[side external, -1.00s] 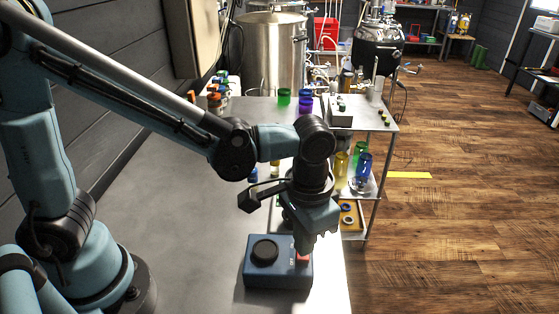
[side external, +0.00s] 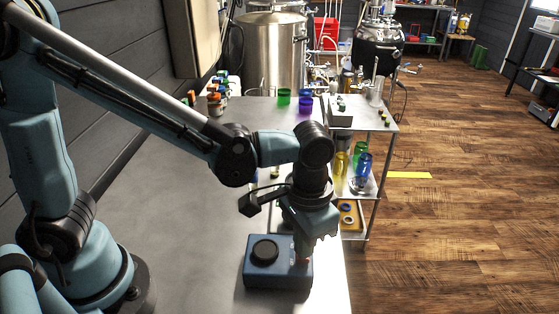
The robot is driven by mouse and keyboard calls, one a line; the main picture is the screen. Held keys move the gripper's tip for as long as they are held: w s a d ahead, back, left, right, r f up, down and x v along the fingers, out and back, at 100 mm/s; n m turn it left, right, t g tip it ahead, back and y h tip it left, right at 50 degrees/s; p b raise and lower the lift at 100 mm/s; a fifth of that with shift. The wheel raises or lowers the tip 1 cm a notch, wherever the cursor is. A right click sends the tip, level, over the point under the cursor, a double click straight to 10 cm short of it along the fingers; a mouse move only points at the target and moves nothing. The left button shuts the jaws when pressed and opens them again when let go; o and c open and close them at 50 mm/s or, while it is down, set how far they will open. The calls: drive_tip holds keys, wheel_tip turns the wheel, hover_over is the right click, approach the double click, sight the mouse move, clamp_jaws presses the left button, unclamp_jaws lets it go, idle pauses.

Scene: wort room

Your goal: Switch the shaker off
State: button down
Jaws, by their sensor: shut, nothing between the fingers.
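The shaker is a blue box (side external: 262,277) near the front edge of the grey bench. A round black cup-shaped platform (side external: 264,252) sits on the left of its top. My gripper (side external: 304,257) is shut and empty, pointing down at the right part of the shaker's top. Its fingertips are at or just above the red switch, which they mostly hide; only a small reddish trace shows there. I cannot tell whether the tips touch the switch or which way it is set.
The bare bench top (side external: 180,190) is free left of the shaker. The bench's right edge is close beside the shaker.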

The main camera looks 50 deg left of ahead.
drive_tip(key=shift+f, duration=0.5)
drive_tip(key=shift+r, duration=3.55)
drive_tip(key=a+r+n+t, duration=0.1)
drive_tip(key=a+n+t, duration=0.2)
drive_tip(key=a, duration=1.4)
drive_tip(key=t, duration=0.4)
drive_tip(key=shift+s+a+r, duration=0.2)
drive_tip(key=shift+s+a, duration=0.1)
drive_tip(key=shift+a, duration=0.05)
